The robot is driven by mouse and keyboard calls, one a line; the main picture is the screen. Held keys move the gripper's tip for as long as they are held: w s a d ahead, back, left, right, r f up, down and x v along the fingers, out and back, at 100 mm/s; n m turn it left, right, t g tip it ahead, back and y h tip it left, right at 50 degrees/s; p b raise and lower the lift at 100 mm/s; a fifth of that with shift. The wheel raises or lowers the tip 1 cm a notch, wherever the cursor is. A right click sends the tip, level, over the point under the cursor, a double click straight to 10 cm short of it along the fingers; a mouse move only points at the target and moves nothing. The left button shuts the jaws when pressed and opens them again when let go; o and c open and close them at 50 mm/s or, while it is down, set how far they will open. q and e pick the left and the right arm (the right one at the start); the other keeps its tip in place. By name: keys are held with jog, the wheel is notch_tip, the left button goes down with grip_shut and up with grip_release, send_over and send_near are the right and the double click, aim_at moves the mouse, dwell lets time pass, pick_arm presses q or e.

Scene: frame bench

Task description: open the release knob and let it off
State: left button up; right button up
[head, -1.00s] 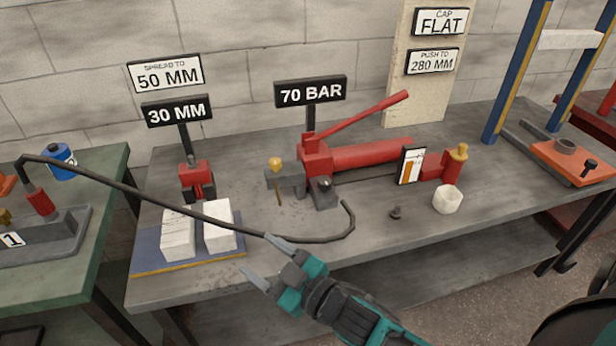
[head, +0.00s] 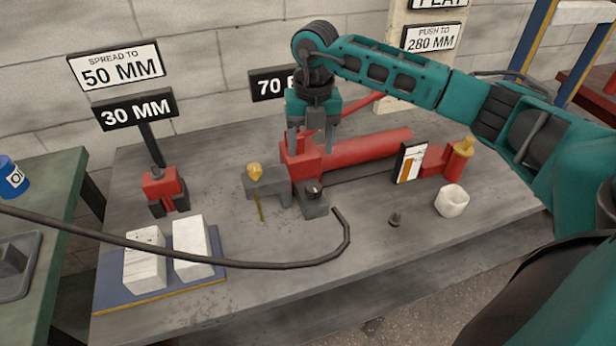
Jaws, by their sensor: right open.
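The red hand pump (head: 350,156) lies on the bench, with a long red lever (head: 362,104) partly hidden behind my right arm. At its front end a small dark knob with a pale top (head: 314,189) sits on a grey block (head: 315,209); I take this as the release knob. My right gripper (head: 312,142) points down with its two fingers apart and empty. It appears above and behind the knob, in front of the pump's red head, apart from the knob. My left gripper is not in view.
A black hose (head: 270,265) curves across the bench front. My arm covers part of the 70 bar sign (head: 268,85).

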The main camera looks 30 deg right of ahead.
aim_at(314, 187)
jog(key=f, duration=0.8)
jog(key=d+f, duration=0.1)
jog(key=f, duration=0.3)
jog(key=shift+w+f, duration=0.1)
jog(key=shift+f, duration=0.15)
jog(key=shift+c, duration=0.5)
jog(key=shift+b, duration=0.3)
jog(key=c, duration=1)
